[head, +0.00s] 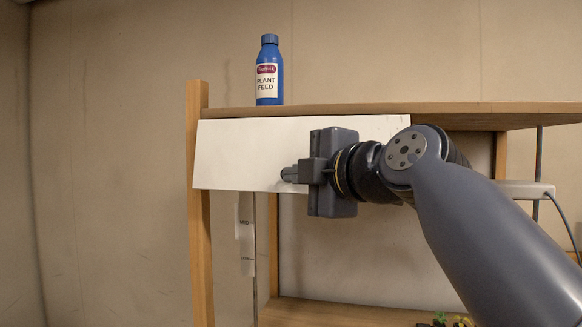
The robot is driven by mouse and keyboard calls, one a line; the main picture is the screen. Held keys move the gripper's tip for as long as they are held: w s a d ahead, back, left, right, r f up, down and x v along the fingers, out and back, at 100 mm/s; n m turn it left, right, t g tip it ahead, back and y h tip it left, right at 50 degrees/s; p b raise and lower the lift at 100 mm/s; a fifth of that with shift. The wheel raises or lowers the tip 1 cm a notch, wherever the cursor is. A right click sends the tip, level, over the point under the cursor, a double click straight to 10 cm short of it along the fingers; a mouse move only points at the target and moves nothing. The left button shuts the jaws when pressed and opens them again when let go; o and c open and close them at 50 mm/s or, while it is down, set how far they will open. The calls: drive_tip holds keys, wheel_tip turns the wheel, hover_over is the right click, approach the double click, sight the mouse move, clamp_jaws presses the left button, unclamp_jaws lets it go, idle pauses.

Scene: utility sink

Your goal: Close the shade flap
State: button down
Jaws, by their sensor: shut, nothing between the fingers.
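The shade flap (240,152) is a plain white panel along the front edge of the wooden shelf top. My gripper and arm hide the flap's lower right part.
A blue plant feed bottle (268,80) stands on the shelf top (360,107). A wooden post (200,255) stands at the left. A marked white strip (246,240) hangs below the flap. A power strip (527,190) with a cable is at the right. Small plants (440,320) show at the bottom.

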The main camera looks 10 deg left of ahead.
drive_tip(key=shift+w+d+f+n+t+y+b, duration=0.1)
drive_tip(key=shift+w+f+n+t+y+b, duration=0.55)
drive_tip(key=shift+b, duration=1.9)
drive_tip(key=shift+w, duration=0.3)
drive_tip(key=shift+s, duration=0.1)
